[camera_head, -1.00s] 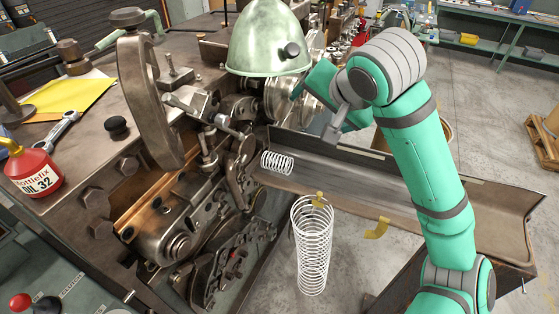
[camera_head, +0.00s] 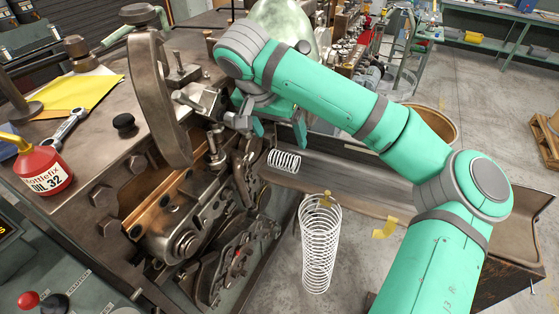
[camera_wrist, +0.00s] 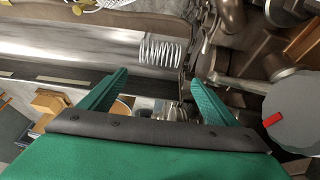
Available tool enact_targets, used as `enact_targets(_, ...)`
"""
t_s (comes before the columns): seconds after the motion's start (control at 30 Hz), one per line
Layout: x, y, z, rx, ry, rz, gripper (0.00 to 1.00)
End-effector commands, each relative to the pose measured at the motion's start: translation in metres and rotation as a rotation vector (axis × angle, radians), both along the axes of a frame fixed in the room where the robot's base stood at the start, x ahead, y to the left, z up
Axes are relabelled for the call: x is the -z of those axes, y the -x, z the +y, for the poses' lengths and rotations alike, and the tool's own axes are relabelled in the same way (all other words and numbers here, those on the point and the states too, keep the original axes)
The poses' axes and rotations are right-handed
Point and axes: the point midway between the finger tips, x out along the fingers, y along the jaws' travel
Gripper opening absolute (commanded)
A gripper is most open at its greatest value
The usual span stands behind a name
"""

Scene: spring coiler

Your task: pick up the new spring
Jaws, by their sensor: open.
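A short bright wire spring (camera_head: 284,161) lies on its side at the upper left end of the metal chute (camera_head: 345,187), close to the coiling machine. It looks like the new spring. In the wrist view the short spring (camera_wrist: 162,51) lies just beyond the gap between my fingertips, not between them. My gripper (camera_head: 279,133) is open and empty, above and slightly behind the spring in the head view. Both green fingers of my gripper (camera_wrist: 158,77) show in the wrist view, spread well apart.
A tall wire spring (camera_head: 320,245) with a yellow tag stands in front of the chute. The coiler's machinery (camera_head: 190,225) crowds the left side of the spring. A red oil can (camera_head: 43,170), a wrench (camera_head: 65,128) and yellow paper (camera_head: 85,94) lie on the machine top.

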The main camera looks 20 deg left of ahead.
Motion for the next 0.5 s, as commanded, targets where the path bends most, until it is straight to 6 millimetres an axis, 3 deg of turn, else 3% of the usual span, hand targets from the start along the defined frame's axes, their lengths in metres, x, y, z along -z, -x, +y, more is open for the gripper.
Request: enact_targets(0.5, 0.057, -0.014, -0.011, 0.000, 0.000, 0.000, 0.83)
